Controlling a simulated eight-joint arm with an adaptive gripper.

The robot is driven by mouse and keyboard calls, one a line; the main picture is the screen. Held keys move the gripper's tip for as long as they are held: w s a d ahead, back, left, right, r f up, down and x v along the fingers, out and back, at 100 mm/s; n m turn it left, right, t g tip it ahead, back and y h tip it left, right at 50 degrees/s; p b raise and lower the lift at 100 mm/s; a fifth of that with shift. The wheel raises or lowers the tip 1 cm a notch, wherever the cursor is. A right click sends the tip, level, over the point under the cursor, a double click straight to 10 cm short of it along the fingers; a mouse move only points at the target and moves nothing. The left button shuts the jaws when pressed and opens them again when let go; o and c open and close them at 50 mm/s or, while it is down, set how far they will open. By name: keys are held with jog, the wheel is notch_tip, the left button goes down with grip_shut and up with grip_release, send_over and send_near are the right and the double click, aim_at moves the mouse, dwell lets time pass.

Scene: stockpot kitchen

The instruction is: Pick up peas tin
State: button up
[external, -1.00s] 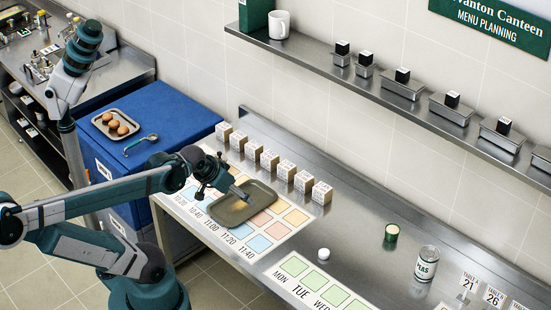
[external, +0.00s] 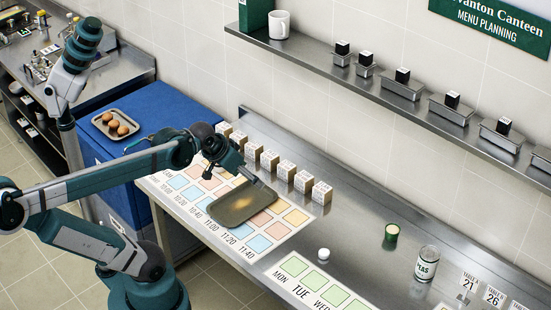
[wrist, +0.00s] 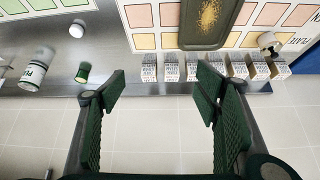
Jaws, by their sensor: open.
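The peas tin (external: 427,264) is a pale, silvery can with a "PEAS" label. It stands upright on the steel counter at the right in the external view. In the wrist view the tin (wrist: 37,70) is at the left edge of the counter area. My gripper (wrist: 160,85) is open and empty, with both dark green fingers spread apart. In the external view my gripper (external: 246,180) is above the counter near the dark tray, far to the left of the tin. Its fingertips are small there.
A dark tray (external: 228,212) with yellowish grains lies on the timetable mat (external: 258,254). Several labelled blocks (external: 287,171) line the wall side. A green-sided tin (external: 391,233) and a small white object (external: 324,254) are nearer the peas tin. A steel shelf (external: 325,56) runs above the counter.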

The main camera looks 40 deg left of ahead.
jog(key=w+d+r+m+g+h+p, duration=0.15)
jog(key=w+d+r+m+p, duration=0.4)
jog(key=w+d, duration=0.95)
jog(key=m+g+h+p, duration=0.2)
jog(key=m+g+p, duration=0.2)
jog(key=m+p, duration=0.2)
send_over(429, 252)
notch_tip(429, 252, down, 8)
jog(key=shift+t, duration=0.25)
notch_tip(429, 252, down, 12)
jog(key=shift+a+r, duration=0.1)
jog(key=shift+f+m, duration=0.25)
jog(key=shift+f, duration=0.4)
jog(key=shift+x, duration=1.3)
